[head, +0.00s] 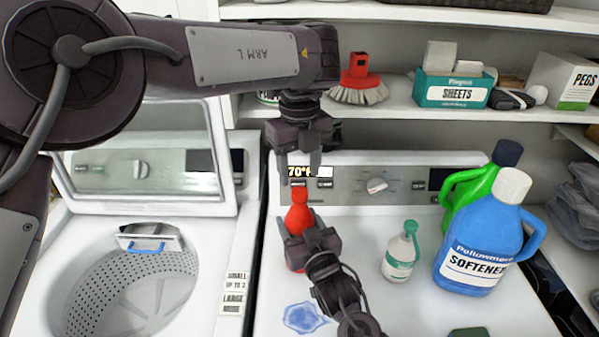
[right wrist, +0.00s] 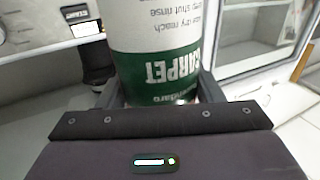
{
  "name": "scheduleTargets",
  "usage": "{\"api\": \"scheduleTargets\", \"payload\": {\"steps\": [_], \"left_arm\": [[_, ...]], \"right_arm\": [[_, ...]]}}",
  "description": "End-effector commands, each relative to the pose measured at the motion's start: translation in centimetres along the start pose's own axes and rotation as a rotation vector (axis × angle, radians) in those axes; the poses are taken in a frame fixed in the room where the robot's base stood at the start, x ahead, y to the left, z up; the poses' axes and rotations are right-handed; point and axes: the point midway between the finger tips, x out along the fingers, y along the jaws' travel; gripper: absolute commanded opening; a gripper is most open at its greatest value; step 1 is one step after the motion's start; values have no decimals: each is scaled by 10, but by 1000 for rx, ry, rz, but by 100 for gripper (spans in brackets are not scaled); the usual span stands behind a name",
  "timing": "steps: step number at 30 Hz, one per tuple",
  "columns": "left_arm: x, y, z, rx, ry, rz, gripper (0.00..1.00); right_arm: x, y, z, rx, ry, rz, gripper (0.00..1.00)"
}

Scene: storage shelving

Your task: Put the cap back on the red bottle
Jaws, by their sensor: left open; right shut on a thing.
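The red bottle (head: 297,220) stands upright on the white machine top, with a narrow red upper part. I cannot tell whether that part is a cap or bare neck; no separate loose cap is clear. My right gripper (head: 305,245) is shut on the bottle from the front and hides its lower part. In the right wrist view a white and green label (right wrist: 165,45) reading "CARPET" shows upside down between the fingers. My left gripper (head: 300,175) is open, pointing down above the bottle top, with nothing visible between its fingers.
A small white bottle with a green top (head: 400,255), a blue softener jug (head: 485,235) and a green jug (head: 470,190) stand to the right. A blue puddle (head: 304,317) lies in front. The control panel (head: 400,175) rises behind. The open washer (head: 130,290) is left.

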Motion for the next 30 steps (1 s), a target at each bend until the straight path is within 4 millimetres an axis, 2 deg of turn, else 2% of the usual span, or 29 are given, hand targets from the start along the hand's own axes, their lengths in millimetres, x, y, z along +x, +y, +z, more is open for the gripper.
{"api": "scheduleTargets", "payload": {"steps": [5, 11, 15, 23, 26, 30], "left_arm": [[-2, 0, 0, -17, -2, 0, 48], [-30, -1, 1, -237, -4, -2, 48], [-35, 0, 0, -290, -1, -1, 48], [-33, 0, 0, -287, 0, 0, 48], [-25, 0, 0, -286, 3, 1, 48], [-5, 0, -1, -285, 5, 1, 48]], "right_arm": [[0, 0, 0, 1, 1, 0, 0], [0, 0, 0, 1, 1, 0, 0], [0, 0, 0, 1, 1, 0, 0], [0, 0, 0, 1, 1, 0, 0], [0, 0, 0, 1, 1, 0, 0], [0, 0, 0, 1, 1, 0, 0]]}}
